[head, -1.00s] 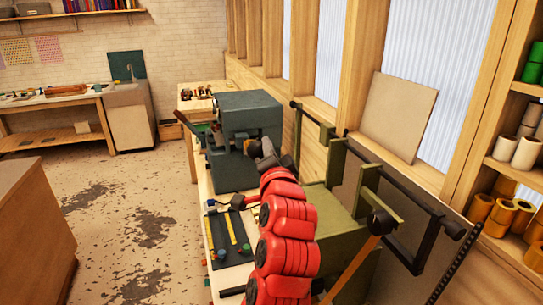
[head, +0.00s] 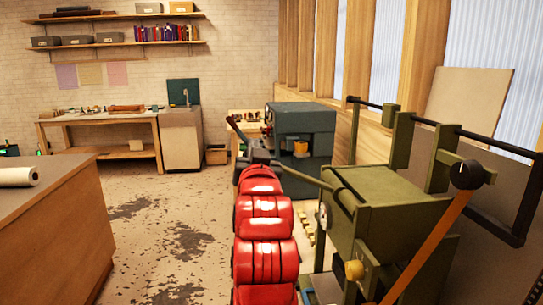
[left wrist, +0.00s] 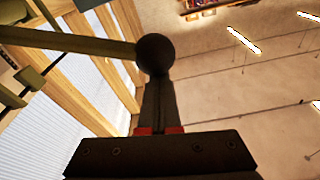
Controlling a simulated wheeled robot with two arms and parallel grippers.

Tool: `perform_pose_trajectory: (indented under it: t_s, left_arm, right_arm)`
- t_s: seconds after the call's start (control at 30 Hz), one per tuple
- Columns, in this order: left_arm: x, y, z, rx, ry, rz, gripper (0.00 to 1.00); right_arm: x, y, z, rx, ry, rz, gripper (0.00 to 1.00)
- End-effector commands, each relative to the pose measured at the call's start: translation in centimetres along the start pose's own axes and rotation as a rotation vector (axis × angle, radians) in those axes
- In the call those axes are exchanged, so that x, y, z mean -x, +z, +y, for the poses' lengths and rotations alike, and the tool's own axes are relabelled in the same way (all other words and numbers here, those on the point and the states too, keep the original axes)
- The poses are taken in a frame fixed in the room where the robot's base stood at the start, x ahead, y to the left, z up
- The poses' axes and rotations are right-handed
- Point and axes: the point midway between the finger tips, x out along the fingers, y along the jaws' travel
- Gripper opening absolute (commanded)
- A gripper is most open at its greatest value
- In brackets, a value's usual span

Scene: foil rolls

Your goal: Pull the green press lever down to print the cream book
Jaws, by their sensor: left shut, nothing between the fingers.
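The olive-green press (head: 385,205) stands at the right in the head view. Its green lever (head: 308,178) slopes up to the left from the press side. In the left wrist view the lever (left wrist: 70,40) ends in a dark ball knob (left wrist: 155,54). My left gripper (head: 259,152) is at the lever's free end, its red arm reaching up from below. In the left wrist view my left gripper (left wrist: 157,85) is shut and empty, its fingertips at the underside of the knob; I cannot tell if they touch. I cannot make out the cream book. My right gripper is not in view.
A teal machine (head: 300,125) stands behind the green press. An orange lever (head: 430,245) with a black knob (head: 466,174) rises at the right front. A counter (head: 70,200) with a pale roll (head: 18,176) stands at the left. The floor (head: 160,225) between is open.

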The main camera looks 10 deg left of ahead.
Motion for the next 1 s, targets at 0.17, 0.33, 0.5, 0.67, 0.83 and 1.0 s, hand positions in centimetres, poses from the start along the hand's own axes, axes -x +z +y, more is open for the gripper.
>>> perform_pose_trajectory:
  t_s: [0.17,0.33,0.5,0.67,0.83,1.0]
  left_arm:
    - [0.6,3.6,-0.7,0.119,-0.024,-0.002,0.0]
    - [0.9,5.2,-1.1,0.202,-0.037,-0.002,0.0]
    - [1.1,6.0,-1.3,0.25,-0.047,-0.002,0.0]
    - [1.1,6.4,-1.4,0.27,-0.05,-0.005,0.0]
    - [1.1,6.6,-1.4,0.272,-0.05,-0.009,0.0]
    - [1.1,6.7,-1.3,0.271,-0.05,-0.013,0.0]
  right_arm:
    - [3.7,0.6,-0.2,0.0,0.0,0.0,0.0]
    - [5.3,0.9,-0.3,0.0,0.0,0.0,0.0]
    - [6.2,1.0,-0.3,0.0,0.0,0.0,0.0]
    - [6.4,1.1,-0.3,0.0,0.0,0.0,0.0]
    - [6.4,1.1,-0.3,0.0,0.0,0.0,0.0]
    - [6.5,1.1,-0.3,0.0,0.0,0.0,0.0]
